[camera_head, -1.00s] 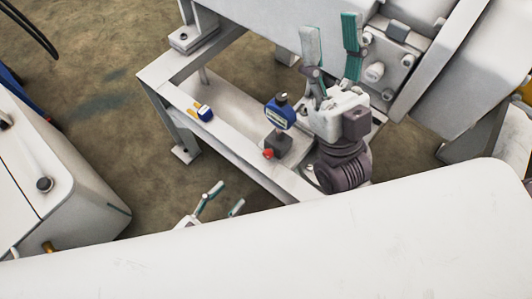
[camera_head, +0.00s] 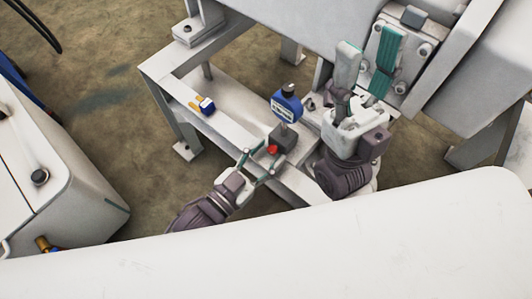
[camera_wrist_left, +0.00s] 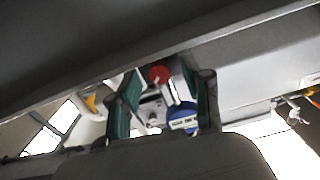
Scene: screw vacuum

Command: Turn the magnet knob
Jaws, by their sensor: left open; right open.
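The red magnet knob (camera_head: 272,149) sits on the front of a dark magnet base (camera_head: 284,138), which stands on the light frame. A blue dial gauge (camera_head: 286,106) rises above the base. My left gripper (camera_head: 259,159) is open just in front of the knob. In the left wrist view the red knob (camera_wrist_left: 160,73) shows between the two green-padded fingers (camera_wrist_left: 170,84), nearer the left one; contact cannot be told. The blue gauge (camera_wrist_left: 183,118) shows beyond. My right gripper (camera_head: 366,63) is open and empty, pointing up, right of the gauge.
A blue and yellow tool (camera_head: 204,104) lies on the frame's left beam (camera_head: 190,88). A grey machine body (camera_head: 300,25) stands behind. A white cabinet (camera_head: 55,170) is at the left. The floor (camera_head: 95,110) between cabinet and frame is clear.

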